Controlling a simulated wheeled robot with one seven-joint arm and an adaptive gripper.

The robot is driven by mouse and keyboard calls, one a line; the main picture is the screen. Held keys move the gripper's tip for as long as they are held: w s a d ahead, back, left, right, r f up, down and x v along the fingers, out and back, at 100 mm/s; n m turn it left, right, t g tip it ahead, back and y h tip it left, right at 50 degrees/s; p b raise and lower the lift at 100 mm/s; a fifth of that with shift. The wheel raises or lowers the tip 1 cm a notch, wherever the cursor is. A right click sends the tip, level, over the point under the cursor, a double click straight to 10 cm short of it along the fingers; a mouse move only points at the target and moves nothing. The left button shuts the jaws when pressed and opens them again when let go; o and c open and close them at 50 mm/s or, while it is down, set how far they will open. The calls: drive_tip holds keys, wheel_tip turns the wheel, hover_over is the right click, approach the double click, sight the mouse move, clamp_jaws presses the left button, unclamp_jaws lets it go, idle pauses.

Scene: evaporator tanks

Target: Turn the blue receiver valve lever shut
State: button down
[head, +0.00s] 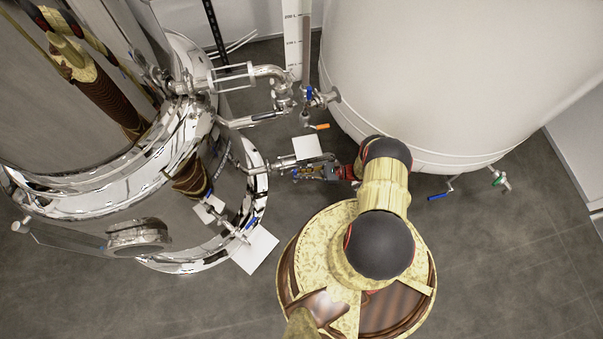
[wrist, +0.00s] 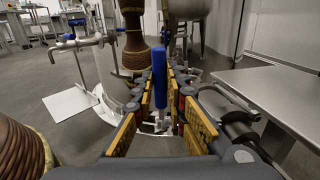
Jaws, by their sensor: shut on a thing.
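My gripper (head: 312,172) reaches left from my arm, low between the steel tank (head: 190,130) and the white tank (head: 440,80). Its jaws are around a pipe fitting at the steel tank's outlet. In the wrist view, a blue lever (wrist: 159,78) stands upright between the yellow finger pads of my gripper (wrist: 163,95). My gripper is shut on this lever. In the head view the held lever is mostly hidden by the fingers, so its angle to the pipe is hard to tell there.
Another blue-handled valve (head: 309,93) and an orange handle (head: 320,126) sit above my gripper. A blue handle (head: 438,197) and a green one (head: 497,180) are under the white tank. White plates (head: 256,250) lie on the floor. A grey table (wrist: 275,90) stands right in the wrist view.

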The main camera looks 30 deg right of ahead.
drive_tip(key=shift+f, duration=0.1)
drive_tip(key=c, duration=1.8)
unclamp_jaws()
